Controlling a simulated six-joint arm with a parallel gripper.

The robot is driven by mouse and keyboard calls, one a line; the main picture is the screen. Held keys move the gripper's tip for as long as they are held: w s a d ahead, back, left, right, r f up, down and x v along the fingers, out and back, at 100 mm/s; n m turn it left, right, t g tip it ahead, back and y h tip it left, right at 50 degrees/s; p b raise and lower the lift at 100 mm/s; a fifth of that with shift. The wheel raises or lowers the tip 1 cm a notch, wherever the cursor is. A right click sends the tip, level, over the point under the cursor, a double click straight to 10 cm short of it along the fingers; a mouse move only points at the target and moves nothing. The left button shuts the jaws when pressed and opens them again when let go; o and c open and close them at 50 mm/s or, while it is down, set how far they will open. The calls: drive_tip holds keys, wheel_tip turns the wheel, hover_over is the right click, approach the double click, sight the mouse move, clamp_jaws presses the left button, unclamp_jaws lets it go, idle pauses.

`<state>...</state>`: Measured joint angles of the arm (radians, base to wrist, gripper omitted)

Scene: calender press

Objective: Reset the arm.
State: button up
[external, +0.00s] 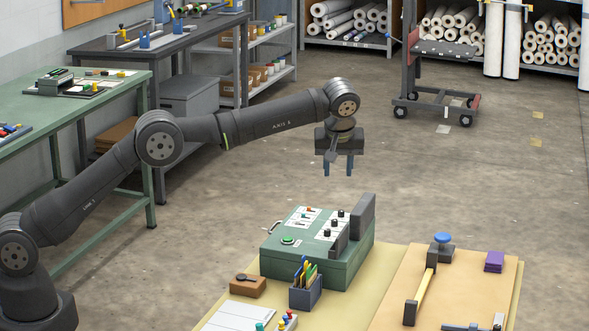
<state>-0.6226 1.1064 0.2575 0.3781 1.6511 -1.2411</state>
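My gripper (338,165) hangs pointing down at the end of my outstretched arm. Its two blue fingers are apart with nothing visible between them, so it is open and empty. It is in mid-air, above and behind the green control box (311,262) in the picture. The gripper touches nothing that I can see.
The control box stands on a yellow-tan table (390,265) with a pen holder (305,290), a brown block (247,286) and a board with a blue knob (442,238). A green bench (95,110) stands at the left. A cart (436,98) is behind. Open floor surrounds the gripper.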

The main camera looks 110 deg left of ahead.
sight(335, 220)
drive_tip(key=x, duration=1.7)
drive_tip(key=shift+s+f, duration=0.25)
drive_tip(key=shift+d+r+m, duration=0.15)
drive_tip(key=shift+m, duration=0.35)
drive_tip(key=m+t, duration=0.1)
drive_tip(key=m, duration=0.3)
drive_tip(key=shift+s+t, duration=0.2)
drive_tip(key=shift+t, duration=0.2)
drive_tip(key=m+t, duration=0.1)
drive_tip(key=m, duration=0.2)
drive_tip(key=m+t, duration=0.1)
drive_tip(key=m, duration=0.1)
drive_tip(key=shift+s+m+h, duration=0.15)
drive_tip(key=shift+m+h, duration=0.15)
drive_tip(key=shift+m, duration=0.1)
drive_tip(key=shift+r, duration=0.35)
drive_tip(key=v, duration=0.5)
drive_tip(key=shift+s+d+r, duration=0.1)
drive_tip(key=shift+s+r, duration=0.1)
drive_tip(key=shift+r, duration=0.15)
